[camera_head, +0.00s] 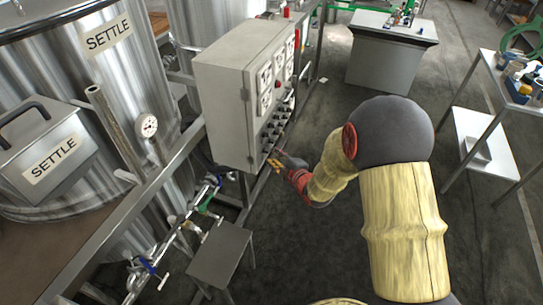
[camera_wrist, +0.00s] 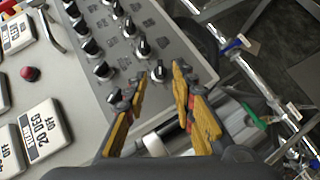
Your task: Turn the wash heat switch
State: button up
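The grey control box (camera_head: 235,95) stands left of my arm in the head view. Its face carries rows of black rotary switches with white pointers; their small labels are not readable, so I cannot tell which is the wash heat switch. In the wrist view, the corner switch (camera_wrist: 159,72) appears between the tips of my gripper (camera_wrist: 160,80). The yellow-padded fingers are apart, with nothing held. I cannot tell whether they reach around the switch or stop short. In the head view my gripper (camera_head: 277,162) is at the box's lower end.
A red button (camera_wrist: 30,74) and display modules, one reading 20 DEG (camera_wrist: 44,132), share the panel. Pipes with a blue-handled valve (camera_wrist: 234,44) and a green-handled valve (camera_wrist: 256,122) run beside it. A small metal stand (camera_head: 220,255) is below.

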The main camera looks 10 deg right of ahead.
aim_at(266, 151)
jog(key=x, duration=0.3)
jog(key=shift+w+b, duration=0.1)
jog(key=shift+b, duration=0.2)
jog(key=shift+c, duration=0.6)
grip_shut()
